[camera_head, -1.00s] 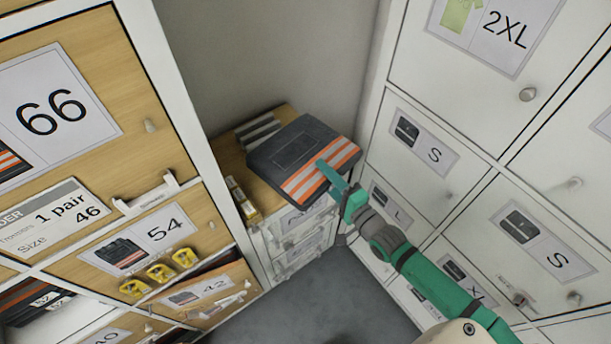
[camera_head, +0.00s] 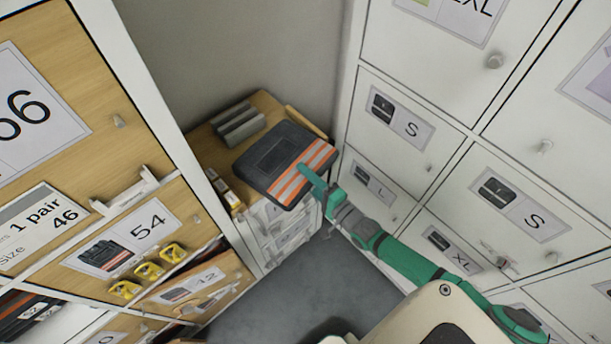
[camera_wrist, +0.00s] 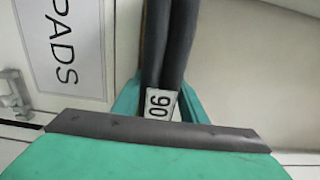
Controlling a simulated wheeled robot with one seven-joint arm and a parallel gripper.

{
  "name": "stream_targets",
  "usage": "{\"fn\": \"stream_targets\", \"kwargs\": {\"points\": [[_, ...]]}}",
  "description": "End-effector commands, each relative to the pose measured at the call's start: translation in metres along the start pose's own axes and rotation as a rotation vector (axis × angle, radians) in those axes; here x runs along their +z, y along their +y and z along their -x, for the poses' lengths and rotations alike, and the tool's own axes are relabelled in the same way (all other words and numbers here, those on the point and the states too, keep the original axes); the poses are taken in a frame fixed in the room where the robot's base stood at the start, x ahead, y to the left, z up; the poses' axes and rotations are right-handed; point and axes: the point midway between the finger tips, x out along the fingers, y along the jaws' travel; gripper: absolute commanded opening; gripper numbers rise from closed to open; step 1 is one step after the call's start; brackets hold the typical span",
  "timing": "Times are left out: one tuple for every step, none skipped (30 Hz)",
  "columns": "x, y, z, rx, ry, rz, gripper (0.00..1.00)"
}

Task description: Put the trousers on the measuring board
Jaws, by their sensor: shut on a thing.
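The trousers (camera_head: 272,158) are a dark folded bundle with orange and pale stripes along one side. My gripper (camera_head: 308,175) is shut on their striped edge and holds them roughly level over the low wooden-topped cabinet. In the wrist view the dark folded layers (camera_wrist: 168,45) run between my green fingers, with a white number label (camera_wrist: 160,104) on them. Whether the trousers touch anything below cannot be told. I cannot make out a measuring board for certain; the trousers hide part of the cabinet top.
The wooden top (camera_head: 262,102) bears grey bars (camera_head: 238,122) at the back and small boxes (camera_head: 222,188) at the left edge. White lockers (camera_head: 400,125) stand close on the right, wooden drawers (camera_head: 150,230) on the left. Grey floor (camera_head: 300,285) lies open in front.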

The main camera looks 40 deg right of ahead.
Motion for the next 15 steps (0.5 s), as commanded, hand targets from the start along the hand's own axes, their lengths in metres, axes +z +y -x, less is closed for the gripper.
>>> {"fn": "stream_targets", "kwargs": {"points": [[-0.0003, -0.0019, -0.0002, -0.004, 0.0, 0.0, 0.0], [-0.0004, -0.0019, -0.0002, -0.004, 0.0, 0.0, 0.0], [-0.0005, -0.0016, -0.0001, -0.004, 0.001, 0.0, 0.0], [-0.0006, -0.001, -0.0001, -0.004, 0.001, 0.0, 0.0], [-0.0007, -0.0003, 0.0, -0.004, 0.001, 0.0, 0.0], [-0.0008, 0.0009, 0.0001, -0.003, 0.001, 0.0, 0.0], [-0.0009, 0.003, 0.0005, 0.001, 0.002, 0.0, 0.41], [-0.001, 0.0027, 0.0006, 0.001, 0.002, 0.001, 0.48], [-0.001, 0.0026, 0.0006, 0.001, 0.002, 0.0, 0.58], [-0.001, 0.0026, 0.0006, 0.001, 0.002, 0.0, 0.58], [-0.001, 0.0026, 0.0006, 0.001, 0.002, 0.0, 0.58], [-0.001, 0.0025, 0.0006, 0.001, 0.002, 0.0, 0.58], [-0.001, 0.0025, 0.0006, 0.001, 0.002, 0.0, 0.58], [-0.001, 0.0025, 0.0006, 0.001, 0.002, 0.0, 0.58], [-0.0011, 0.0024, 0.0006, 0.001, 0.002, 0.0, 0.58]]}}
